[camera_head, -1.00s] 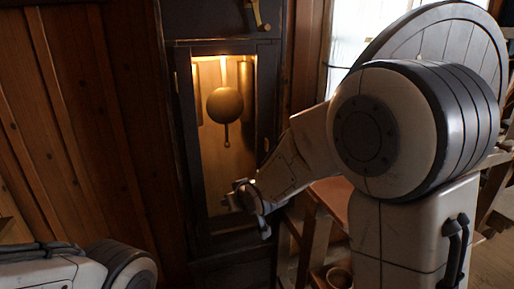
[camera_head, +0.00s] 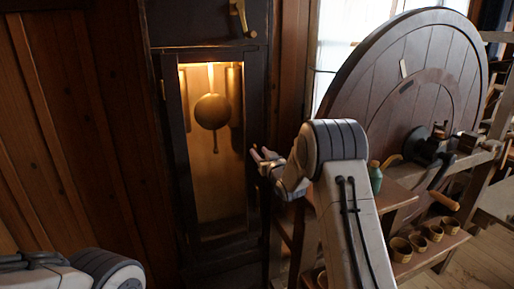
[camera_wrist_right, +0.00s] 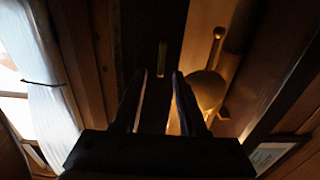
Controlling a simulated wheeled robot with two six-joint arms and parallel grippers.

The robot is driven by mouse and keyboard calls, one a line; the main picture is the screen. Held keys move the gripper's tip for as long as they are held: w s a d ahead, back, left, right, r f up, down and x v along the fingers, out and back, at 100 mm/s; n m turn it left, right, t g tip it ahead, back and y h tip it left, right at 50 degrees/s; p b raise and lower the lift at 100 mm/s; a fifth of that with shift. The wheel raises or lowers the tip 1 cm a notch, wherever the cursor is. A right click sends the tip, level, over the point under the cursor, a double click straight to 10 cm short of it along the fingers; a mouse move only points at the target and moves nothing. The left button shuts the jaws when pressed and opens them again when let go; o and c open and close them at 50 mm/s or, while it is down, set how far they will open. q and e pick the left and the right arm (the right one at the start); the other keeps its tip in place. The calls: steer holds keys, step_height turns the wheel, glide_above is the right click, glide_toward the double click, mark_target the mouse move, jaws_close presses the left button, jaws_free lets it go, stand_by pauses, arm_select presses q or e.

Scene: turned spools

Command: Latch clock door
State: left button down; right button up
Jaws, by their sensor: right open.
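The tall dark clock case (camera_head: 263,90) stands against the wood wall. Its door (camera_head: 174,130) has a dark frame around a lit opening, with a round pendulum (camera_head: 212,111) behind it. I cannot tell whether the door is fully closed. A brass fitting (camera_head: 239,14) sits above the door, near the top edge of the view. My right gripper (camera_head: 256,154) is open and empty, beside the door's right edge. In the right wrist view, a small brass plate (camera_wrist_right: 162,52) on dark wood shows beyond the open fingers. My left gripper is out of view.
A large round wooden wheel (camera_head: 345,92) with a crank stands at the right. A green bottle (camera_head: 375,178) stands on a bench beside my right arm, and several small bowls (camera_head: 400,248) sit on a low shelf. A bright window (camera_head: 340,35) is behind.

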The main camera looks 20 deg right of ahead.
steer(key=shift+w+p, duration=0.3)
steer(key=shift+w, duration=1.15)
steer(key=shift+a, duration=0.1)
jaws_close()
